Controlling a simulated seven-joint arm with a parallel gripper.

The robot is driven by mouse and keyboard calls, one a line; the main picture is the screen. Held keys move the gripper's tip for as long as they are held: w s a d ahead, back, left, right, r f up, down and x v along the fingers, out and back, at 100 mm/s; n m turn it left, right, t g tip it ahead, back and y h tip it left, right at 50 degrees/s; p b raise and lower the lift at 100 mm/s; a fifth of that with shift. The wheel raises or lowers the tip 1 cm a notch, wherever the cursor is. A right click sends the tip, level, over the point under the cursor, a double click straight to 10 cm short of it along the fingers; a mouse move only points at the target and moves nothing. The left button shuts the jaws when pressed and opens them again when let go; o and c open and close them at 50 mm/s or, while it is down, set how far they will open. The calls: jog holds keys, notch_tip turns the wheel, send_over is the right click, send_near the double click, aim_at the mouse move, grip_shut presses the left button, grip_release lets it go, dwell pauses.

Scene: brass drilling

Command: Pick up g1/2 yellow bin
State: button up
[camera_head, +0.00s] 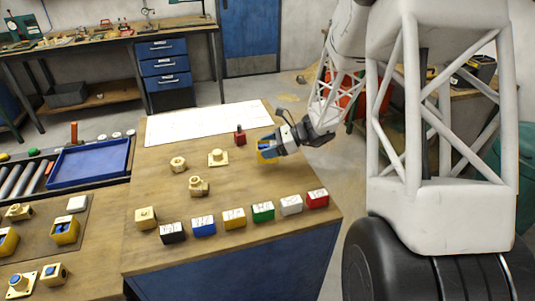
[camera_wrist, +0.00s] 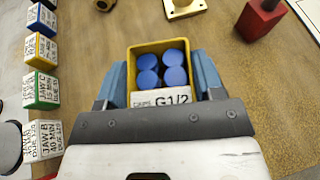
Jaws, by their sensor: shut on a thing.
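The yellow bin (camera_wrist: 147,51) labelled "CAPS G1/2" holds several blue round caps (camera_wrist: 174,75). My gripper (camera_wrist: 162,80) has its blue fingers shut on the left and right sides of the bin. In the head view the gripper (camera_head: 268,150) is at the far right part of the wooden table, and only part of the yellow bin (camera_head: 265,157) shows between the fingers. The bin looks upright. I cannot tell whether it touches the table or is raised.
A red block with a dark top (camera_head: 239,138) stands close behind the bin. Brass fittings (camera_head: 199,187) lie to the left. Several coloured labelled boxes (camera_head: 233,218) line the front edge. A white sheet (camera_head: 205,121) covers the back. The wood between bin and boxes is clear.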

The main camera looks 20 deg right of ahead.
notch_tip(320, 180, up, 6)
jog(key=shift+r, duration=0.2)
